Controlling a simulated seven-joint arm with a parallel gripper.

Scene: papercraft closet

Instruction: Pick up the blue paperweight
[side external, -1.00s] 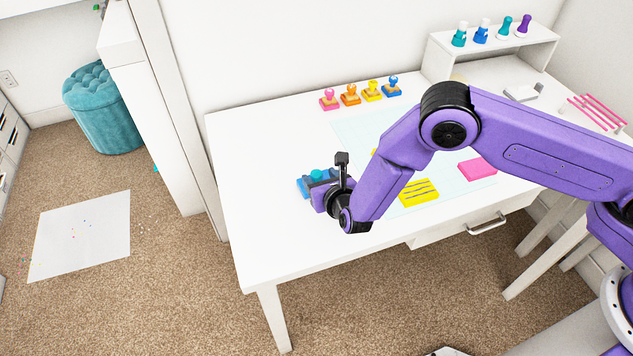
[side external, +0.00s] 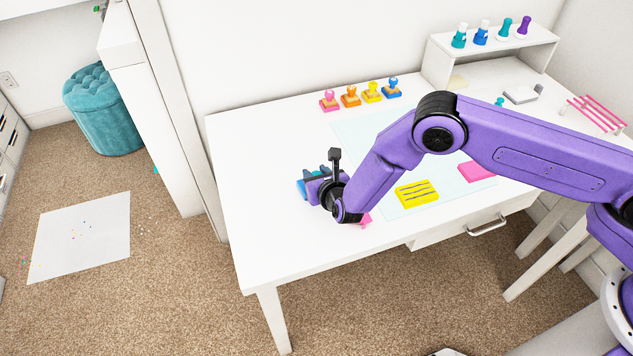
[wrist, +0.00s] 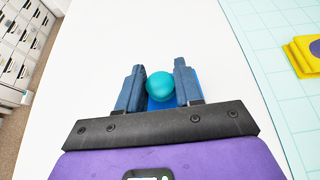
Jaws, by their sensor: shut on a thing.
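The blue paperweight has a flat blue base and a round teal knob (wrist: 160,87). It is at the left part of the white desk. In the wrist view my gripper (wrist: 159,78) has one blue finger on each side of the knob, shut on the paperweight. In the side view my gripper (side external: 313,182) is low over the desk, and its body hides most of the paperweight. Only some blue shows there, and I cannot tell paperweight from finger in it. I cannot tell whether the base touches the desk.
A yellow block (side external: 417,194) and a pink block (side external: 476,172) lie on the pale cutting mat (side external: 352,126), right of my gripper. Several stamps (side external: 371,92) stand along the desk's back. A white shelf (side external: 437,62) holds bottles at the back right. The desk's left end (side external: 226,140) is clear.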

